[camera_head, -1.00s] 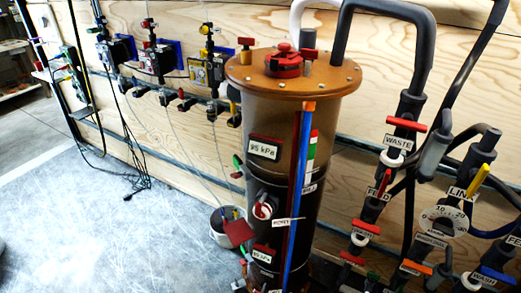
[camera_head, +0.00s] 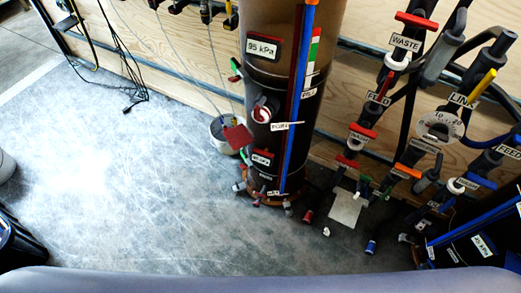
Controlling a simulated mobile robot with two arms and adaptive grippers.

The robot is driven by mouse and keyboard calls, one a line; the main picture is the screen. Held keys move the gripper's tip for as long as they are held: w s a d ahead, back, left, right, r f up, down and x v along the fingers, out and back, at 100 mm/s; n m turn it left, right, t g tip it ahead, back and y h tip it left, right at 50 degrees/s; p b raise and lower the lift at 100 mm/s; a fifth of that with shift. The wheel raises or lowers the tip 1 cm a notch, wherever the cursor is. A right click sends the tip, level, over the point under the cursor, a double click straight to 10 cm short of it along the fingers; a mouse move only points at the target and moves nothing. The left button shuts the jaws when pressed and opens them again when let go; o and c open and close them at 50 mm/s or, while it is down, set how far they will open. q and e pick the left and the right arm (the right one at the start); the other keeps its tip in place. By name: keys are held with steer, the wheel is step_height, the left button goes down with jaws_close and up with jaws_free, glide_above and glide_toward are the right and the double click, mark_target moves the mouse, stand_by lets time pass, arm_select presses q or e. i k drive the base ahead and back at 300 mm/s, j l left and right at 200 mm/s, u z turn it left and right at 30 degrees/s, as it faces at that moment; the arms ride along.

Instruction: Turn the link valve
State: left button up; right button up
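The link valve has a yellow handle (camera_head: 482,83) at the right of the head view, with a white "LINK" label (camera_head: 463,100) beside it. The handle is tilted, its upper end leaning right. A round white dial with numbers (camera_head: 440,124) sits just below it. Neither of my grippers shows in the view, so nothing is seen touching the valve.
A tall brown and black column (camera_head: 272,110) stands left of the valves. Red-handled WASTE (camera_head: 417,21) and FEED valves and orange and blue handles crowd around the link valve. A dark vessel (camera_head: 470,246) stands at lower right.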

mark_target(480, 83)
steer(key=z, duration=2.3)
